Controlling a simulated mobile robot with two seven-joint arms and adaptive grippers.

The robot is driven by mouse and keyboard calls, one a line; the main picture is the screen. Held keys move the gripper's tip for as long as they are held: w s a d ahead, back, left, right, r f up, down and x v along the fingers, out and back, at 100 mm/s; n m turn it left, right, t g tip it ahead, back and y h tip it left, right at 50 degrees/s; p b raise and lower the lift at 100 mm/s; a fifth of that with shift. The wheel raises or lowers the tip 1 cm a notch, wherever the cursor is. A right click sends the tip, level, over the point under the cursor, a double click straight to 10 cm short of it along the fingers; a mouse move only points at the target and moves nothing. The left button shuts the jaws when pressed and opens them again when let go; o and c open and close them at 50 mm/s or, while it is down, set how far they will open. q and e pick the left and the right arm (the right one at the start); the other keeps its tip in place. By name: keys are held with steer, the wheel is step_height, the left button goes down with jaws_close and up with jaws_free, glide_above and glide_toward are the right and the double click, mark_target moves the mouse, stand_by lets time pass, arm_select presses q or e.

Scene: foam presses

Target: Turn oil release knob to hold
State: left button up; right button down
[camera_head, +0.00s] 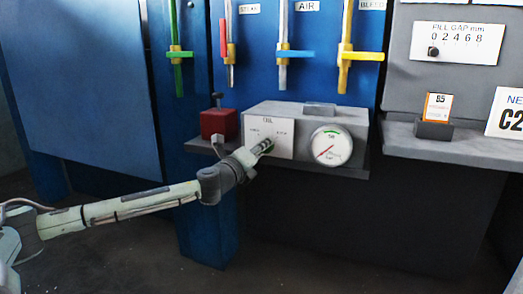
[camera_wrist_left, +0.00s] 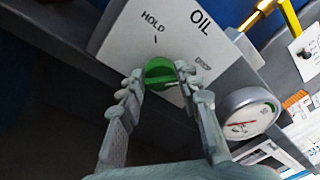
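The green oil release knob (camera_wrist_left: 160,74) sits on a white plate (camera_wrist_left: 135,35) marked OIL, with HOLD at its upper left in the left wrist view. A second label on the plate is too blurred to read. My left gripper (camera_wrist_left: 161,72) has one finger on each side of the knob, and both fingertips appear to touch it. In the head view my left gripper (camera_head: 262,148) reaches the plate (camera_head: 283,130) from the lower left and mostly hides the knob. I cannot tell clearly where the knob points. My right gripper is not in view.
A round gauge (camera_head: 331,146) stands right of the plate, on the grey oil box (camera_head: 345,116). A red block (camera_head: 219,123) stands left on the shelf. Coloured valve handles (camera_head: 296,54) hang above. A grey ledge (camera_head: 460,148) with an orange-labelled block (camera_head: 436,112) is at right.

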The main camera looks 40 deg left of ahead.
arm_select(q)
steer(key=c, duration=0.3)
steer(key=shift+f, duration=0.1)
